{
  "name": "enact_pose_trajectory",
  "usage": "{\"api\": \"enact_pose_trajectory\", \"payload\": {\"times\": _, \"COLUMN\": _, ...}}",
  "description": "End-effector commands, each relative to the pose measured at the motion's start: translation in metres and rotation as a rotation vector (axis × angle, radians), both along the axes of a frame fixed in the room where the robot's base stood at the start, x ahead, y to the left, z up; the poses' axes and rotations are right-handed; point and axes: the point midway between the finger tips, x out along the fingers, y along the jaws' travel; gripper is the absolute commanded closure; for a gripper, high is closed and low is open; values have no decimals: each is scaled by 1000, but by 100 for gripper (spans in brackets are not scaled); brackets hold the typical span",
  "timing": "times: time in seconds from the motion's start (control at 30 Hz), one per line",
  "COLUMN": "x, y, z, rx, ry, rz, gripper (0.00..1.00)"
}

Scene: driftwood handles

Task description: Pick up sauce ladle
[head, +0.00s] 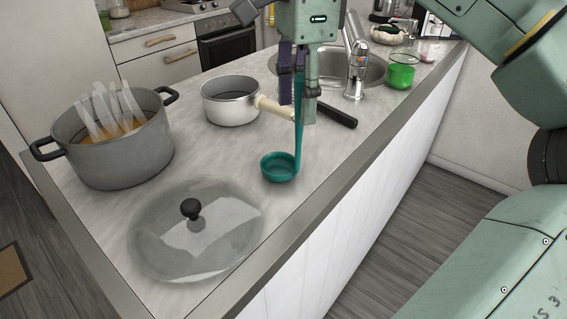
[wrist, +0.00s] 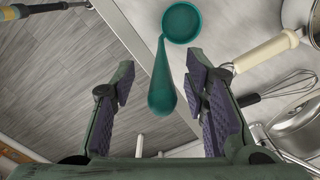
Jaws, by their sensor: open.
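The teal sauce ladle (head: 279,167) rests with its round bowl on the counter, its handle rising steeply toward my gripper (head: 298,108). My gripper points down above the counter with its purple-padded fingers spread. In the wrist view, the ladle's handle (wrist: 162,88) shows between the two open fingers (wrist: 160,92), with a visible gap on each side. The bowl appears beyond the fingertips at the top. The upper handle is partly hidden by the gripper in the head view.
A grey pot (head: 113,150) and a glass lid (head: 160,240) lie left of the ladle. A saucepan (head: 229,108) stands behind it, its cream handle near my gripper. A black-handled whisk (head: 337,116), a faucet (head: 356,70) and a green glass (head: 400,75) are to the right.

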Motion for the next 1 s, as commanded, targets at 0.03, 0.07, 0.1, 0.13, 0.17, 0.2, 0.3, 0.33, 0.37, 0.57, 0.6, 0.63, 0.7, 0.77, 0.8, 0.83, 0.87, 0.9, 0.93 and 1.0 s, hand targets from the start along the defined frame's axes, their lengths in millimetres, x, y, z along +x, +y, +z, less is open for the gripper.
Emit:
{"api": "enact_pose_trajectory", "payload": {"times": 0.03, "x": 0, "y": 1, "z": -8, "rx": 3, "ry": 4, "rz": 5, "gripper": 59}}
{"api": "enact_pose_trajectory", "payload": {"times": 0.07, "x": 0, "y": 1, "z": -12, "rx": 4, "ry": 4, "rz": 5, "gripper": 59}}
{"api": "enact_pose_trajectory", "payload": {"times": 0.1, "x": 1, "y": 1, "z": -18, "rx": 3, "ry": 3, "rz": 5, "gripper": 59}}
{"api": "enact_pose_trajectory", "payload": {"times": 0.13, "x": 1, "y": 1, "z": -22, "rx": 3, "ry": 3, "rz": 4, "gripper": 59}}
{"api": "enact_pose_trajectory", "payload": {"times": 0.17, "x": 1, "y": 1, "z": -26, "rx": 3, "ry": 3, "rz": 4, "gripper": 59}}
{"api": "enact_pose_trajectory", "payload": {"times": 0.2, "x": 1, "y": 1, "z": -31, "rx": 2, "ry": 3, "rz": 4, "gripper": 59}}
{"api": "enact_pose_trajectory", "payload": {"times": 0.3, "x": 1, "y": 1, "z": -37, "rx": 2, "ry": 2, "rz": 1, "gripper": 59}}
{"api": "enact_pose_trajectory", "payload": {"times": 0.33, "x": 1, "y": 1, "z": -38, "rx": 2, "ry": 2, "rz": 1, "gripper": 59}}
{"api": "enact_pose_trajectory", "payload": {"times": 0.37, "x": 1, "y": 1, "z": -39, "rx": 1, "ry": 0, "rz": 1, "gripper": 59}}
{"api": "enact_pose_trajectory", "payload": {"times": 0.57, "x": 1, "y": 1, "z": -38, "rx": 1, "ry": 0, "rz": 1, "gripper": 60}}
{"api": "enact_pose_trajectory", "payload": {"times": 0.6, "x": 1, "y": 1, "z": -38, "rx": 1, "ry": 0, "rz": 1, "gripper": 63}}
{"api": "enact_pose_trajectory", "payload": {"times": 0.63, "x": 1, "y": 1, "z": -38, "rx": 1, "ry": 0, "rz": 1, "gripper": 65}}
{"api": "enact_pose_trajectory", "payload": {"times": 0.7, "x": 1, "y": 1, "z": -38, "rx": 1, "ry": 0, "rz": 1, "gripper": 69}}
{"api": "enact_pose_trajectory", "payload": {"times": 0.77, "x": 1, "y": 1, "z": -38, "rx": 1, "ry": 0, "rz": 1, "gripper": 73}}
{"api": "enact_pose_trajectory", "payload": {"times": 0.8, "x": 1, "y": 1, "z": -38, "rx": 1, "ry": 0, "rz": 1, "gripper": 76}}
{"api": "enact_pose_trajectory", "payload": {"times": 0.83, "x": 1, "y": 1, "z": -38, "rx": 1, "ry": 0, "rz": 1, "gripper": 78}}
{"api": "enact_pose_trajectory", "payload": {"times": 0.87, "x": 1, "y": 1, "z": -38, "rx": 1, "ry": 0, "rz": 1, "gripper": 80}}
{"api": "enact_pose_trajectory", "payload": {"times": 0.9, "x": 1, "y": 1, "z": -38, "rx": 1, "ry": 0, "rz": 1, "gripper": 83}}
{"api": "enact_pose_trajectory", "payload": {"times": 0.93, "x": 1, "y": 1, "z": -38, "rx": 1, "ry": 0, "rz": 1, "gripper": 85}}
{"api": "enact_pose_trajectory", "payload": {"times": 1.0, "x": 1, "y": 1, "z": -38, "rx": 1, "ry": 0, "rz": 1, "gripper": 89}}
